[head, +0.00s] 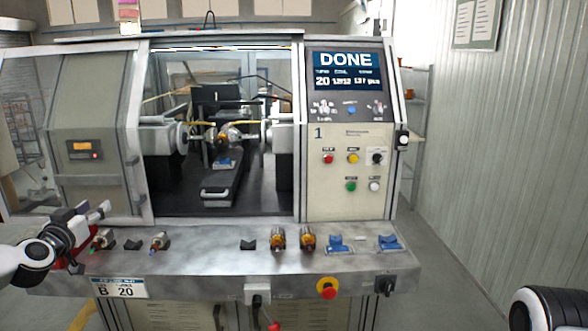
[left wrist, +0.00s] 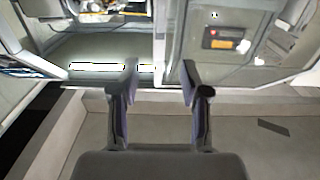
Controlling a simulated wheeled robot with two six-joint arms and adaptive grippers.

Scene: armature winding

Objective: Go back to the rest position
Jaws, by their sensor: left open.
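My left gripper (head: 92,214) is over the left end of the metal shelf in front of the winding machine (head: 345,200). In the left wrist view its two fingers (left wrist: 158,98) stand apart with nothing between them. The black and white link at the bottom right corner is part of my right arm; its gripper is out of the picture. The machine's display (head: 346,72) reads DONE and 20. Its middle opening is uncovered, and a copper-coloured armature (head: 230,135) sits between the two spindles inside.
The metal shelf (head: 205,262) holds two wound armatures (head: 278,238) (head: 308,238), smaller shafted parts (head: 160,241) at left, black cradles (head: 248,244) and blue holders (head: 389,242) at right. A red emergency button (head: 327,288) is on its front. Floor at right is free.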

